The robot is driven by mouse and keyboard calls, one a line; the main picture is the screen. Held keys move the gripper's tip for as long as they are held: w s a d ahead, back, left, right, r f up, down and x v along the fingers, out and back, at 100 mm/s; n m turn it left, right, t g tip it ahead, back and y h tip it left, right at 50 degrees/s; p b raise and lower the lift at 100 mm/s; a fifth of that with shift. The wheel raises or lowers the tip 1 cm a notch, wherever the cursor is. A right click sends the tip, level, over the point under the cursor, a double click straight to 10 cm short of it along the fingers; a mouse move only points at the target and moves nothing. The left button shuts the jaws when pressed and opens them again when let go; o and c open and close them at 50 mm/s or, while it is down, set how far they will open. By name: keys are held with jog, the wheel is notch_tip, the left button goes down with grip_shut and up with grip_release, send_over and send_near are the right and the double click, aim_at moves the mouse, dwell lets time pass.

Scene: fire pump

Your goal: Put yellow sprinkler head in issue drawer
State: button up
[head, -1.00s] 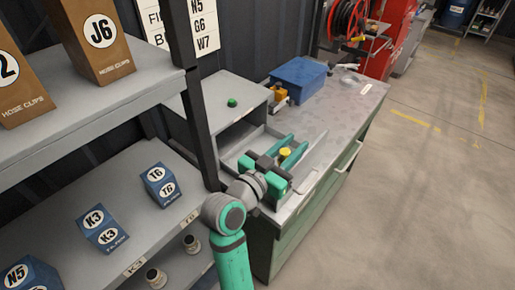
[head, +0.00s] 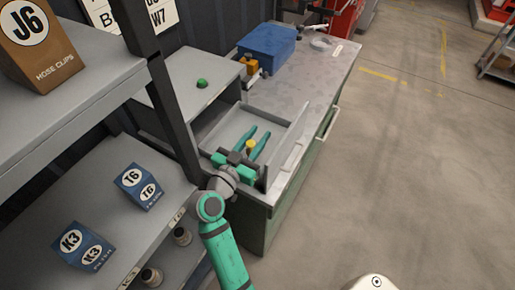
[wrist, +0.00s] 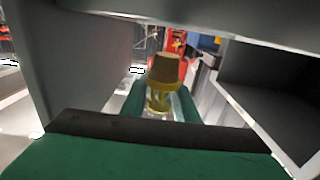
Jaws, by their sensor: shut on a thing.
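The yellow sprinkler head (head: 251,146) is between the green fingers of my gripper (head: 250,143), which is shut on it. The grey drawer (head: 268,109) is pulled out of the grey cabinet on the bench. My gripper is over the near part of the open drawer in the head view. Its height above the drawer floor is hard to tell. The drawer's front panel (head: 287,152) is on the right.
A shelf with blue boxes (head: 140,187) is close on the left. Open floor lies to the right.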

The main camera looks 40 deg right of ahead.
jog(key=shift+s+f, duration=0.2)
jog(key=shift+f, duration=2.9)
jog(key=o, duration=1.1)
jog(key=shift+f, duration=0.15)
jog(key=shift+a, duration=0.3)
jog(key=v, duration=1.1)
jog(key=shift+s+a, duration=0.15)
jog(key=shift+a, duration=0.1)
